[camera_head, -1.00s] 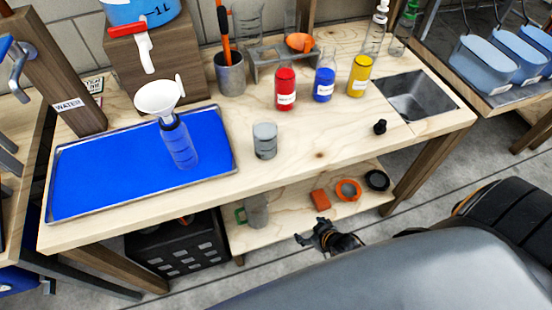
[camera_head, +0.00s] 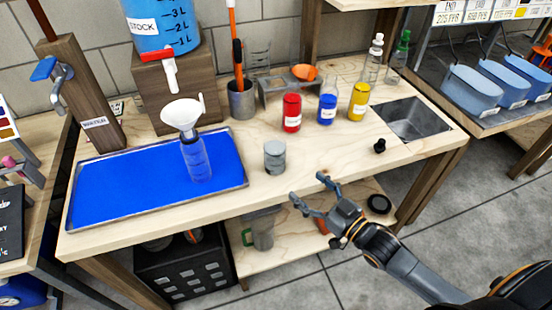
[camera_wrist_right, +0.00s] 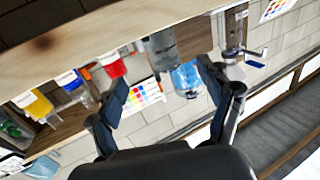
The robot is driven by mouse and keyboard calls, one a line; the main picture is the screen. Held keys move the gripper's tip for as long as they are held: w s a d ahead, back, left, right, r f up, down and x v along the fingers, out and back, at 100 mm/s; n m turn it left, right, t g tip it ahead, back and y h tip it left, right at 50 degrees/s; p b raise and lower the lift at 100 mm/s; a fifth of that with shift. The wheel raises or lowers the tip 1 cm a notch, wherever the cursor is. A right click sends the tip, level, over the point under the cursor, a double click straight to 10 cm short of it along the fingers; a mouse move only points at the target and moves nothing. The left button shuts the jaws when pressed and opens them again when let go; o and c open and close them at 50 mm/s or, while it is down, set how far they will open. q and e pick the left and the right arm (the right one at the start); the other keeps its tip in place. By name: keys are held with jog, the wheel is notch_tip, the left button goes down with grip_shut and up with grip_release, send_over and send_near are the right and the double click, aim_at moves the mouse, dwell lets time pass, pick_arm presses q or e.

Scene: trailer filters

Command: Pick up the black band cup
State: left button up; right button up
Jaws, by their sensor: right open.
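My right gripper (camera_head: 308,187) is open and empty, in front of the bench's front edge. Its two fingers also show spread in the right wrist view (camera_wrist_right: 162,80). No cup is clearly marked with a black band. A round black-rimmed thing (camera_head: 379,204) lies on the lower shelf, right of my gripper; I cannot tell if it is a cup. A small grey cylinder (camera_head: 275,157) stands on the bench beyond my fingertips. A small black piece (camera_head: 380,146) sits near the sink. My left gripper is not in view.
The wooden bench (camera_head: 330,165) carries a blue tray (camera_head: 105,211) with a funnel (camera_head: 182,113) in a bottle, red (camera_head: 292,105), blue (camera_head: 327,101) and yellow (camera_head: 357,103) bottles, and a sink (camera_head: 440,119). A grey mug (camera_head: 262,232) stands on the lower shelf. The bench's front middle is clear.

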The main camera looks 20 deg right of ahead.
aim_at(282, 163)
jog(key=x, duration=0.8)
jog(key=shift+p+x, duration=0.65)
jog(key=shift+x, duration=2.05)
jog(key=shift+r, duration=0.15)
jog(key=c, duration=1.5)
jog(key=shift+o, duration=0.2)
jog(key=shift+d+r, duration=0.1)
jog(key=shift+r, duration=0.15)
